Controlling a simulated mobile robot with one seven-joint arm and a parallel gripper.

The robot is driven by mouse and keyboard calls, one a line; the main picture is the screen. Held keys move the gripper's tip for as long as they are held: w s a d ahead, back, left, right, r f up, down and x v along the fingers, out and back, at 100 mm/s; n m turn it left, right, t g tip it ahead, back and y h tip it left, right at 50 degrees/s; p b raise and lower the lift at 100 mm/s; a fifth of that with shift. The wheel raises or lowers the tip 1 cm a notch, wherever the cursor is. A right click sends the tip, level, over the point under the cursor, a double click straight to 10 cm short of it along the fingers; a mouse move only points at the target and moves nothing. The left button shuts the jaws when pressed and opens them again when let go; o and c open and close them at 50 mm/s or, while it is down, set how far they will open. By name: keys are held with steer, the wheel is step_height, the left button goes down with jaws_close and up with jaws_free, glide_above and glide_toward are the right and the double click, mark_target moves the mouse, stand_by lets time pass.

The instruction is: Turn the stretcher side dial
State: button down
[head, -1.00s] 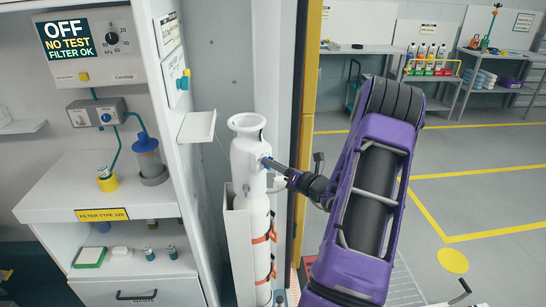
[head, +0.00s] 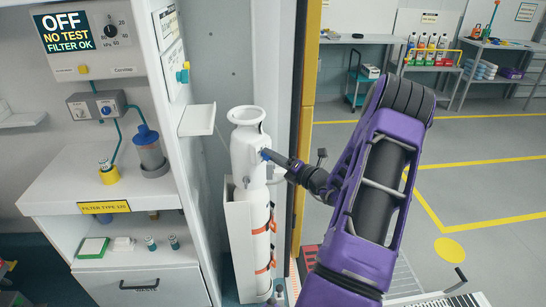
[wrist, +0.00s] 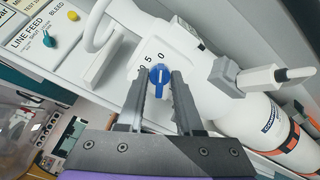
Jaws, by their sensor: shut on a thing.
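A small blue dial (wrist: 157,82) with a white pointer line sits on the white valve head of a white cylinder (head: 249,220). The pointer faces roughly toward the printed 0, with other numbers curving to its left. My gripper (wrist: 163,77) has one finger on each side of the dial and is shut on it. In the head view my gripper (head: 271,157) reaches the cylinder's head from the right, and only a bit of blue shows at its tips. No stretcher can be made out.
The cylinder stands in a white holder with orange straps. A cabinet wall with a small white shelf (head: 197,120) is close on the left. A yellow post (head: 307,85) stands right behind my gripper. A grey fitting (wrist: 235,75) juts out right of the dial. Open floor lies right.

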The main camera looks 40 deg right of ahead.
steer(key=shift+f, duration=0.1)
steer(key=c, duration=0.9)
jaws_free()
steer(key=shift+c, duration=0.2)
steer(key=s+d, duration=0.2)
steer(key=s, duration=1.5)
steer(key=shift+s+d, duration=0.2)
steer(key=shift+d, duration=0.1)
